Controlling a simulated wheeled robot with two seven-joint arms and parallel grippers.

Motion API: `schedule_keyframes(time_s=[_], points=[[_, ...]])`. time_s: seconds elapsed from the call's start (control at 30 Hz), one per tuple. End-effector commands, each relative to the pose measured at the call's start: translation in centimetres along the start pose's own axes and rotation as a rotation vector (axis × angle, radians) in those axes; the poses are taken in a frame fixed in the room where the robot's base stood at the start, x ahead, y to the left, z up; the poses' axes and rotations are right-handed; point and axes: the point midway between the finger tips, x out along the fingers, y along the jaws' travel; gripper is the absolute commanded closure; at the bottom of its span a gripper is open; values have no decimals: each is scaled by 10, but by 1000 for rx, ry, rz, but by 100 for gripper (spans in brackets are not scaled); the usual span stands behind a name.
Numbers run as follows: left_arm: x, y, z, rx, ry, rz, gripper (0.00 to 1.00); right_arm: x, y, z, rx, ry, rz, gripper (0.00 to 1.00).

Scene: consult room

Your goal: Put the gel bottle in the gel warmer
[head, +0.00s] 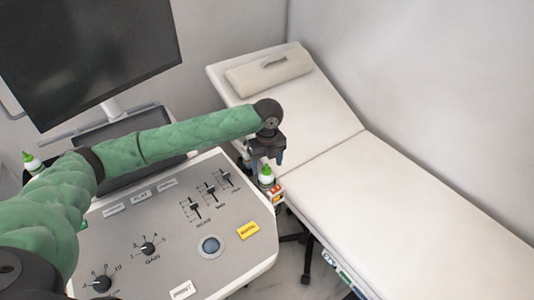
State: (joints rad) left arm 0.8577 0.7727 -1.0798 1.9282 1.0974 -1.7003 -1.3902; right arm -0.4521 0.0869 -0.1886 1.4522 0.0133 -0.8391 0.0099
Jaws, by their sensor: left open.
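A white gel bottle with a green tip (266,176) stands upright at the right edge of the ultrasound console. My left gripper (267,160) points down just above it, jaws open, with the green tip below and between the fingers. The fingers do not appear to close on the bottle. A small white and orange piece (276,195) shows right beside and below the bottle; I cannot tell whether it is part of the gel warmer. The bottle's lower part is hidden. A second green-tipped bottle (32,162) stands at the far left. My right gripper is not in view.
The grey console panel (130,240) with knobs and sliders lies under my left arm. A dark monitor (85,50) rises behind it. A white exam bed (390,190) with a pillow (268,72) fills the right side, close beside the bottle.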

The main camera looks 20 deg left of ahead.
Motion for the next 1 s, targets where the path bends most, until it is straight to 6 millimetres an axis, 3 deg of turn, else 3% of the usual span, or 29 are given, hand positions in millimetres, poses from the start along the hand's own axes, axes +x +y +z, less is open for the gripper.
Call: schedule_keyframes(time_s=[0.2, 0.4, 1.0], points=[[-34, 0, 0, 0, -2, -2, 31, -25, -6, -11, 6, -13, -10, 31], [-56, 0, 0, 0, -1, -1, 31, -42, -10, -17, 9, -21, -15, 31], [-63, 0, 0, -1, 0, -1, 31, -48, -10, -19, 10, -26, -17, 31]])
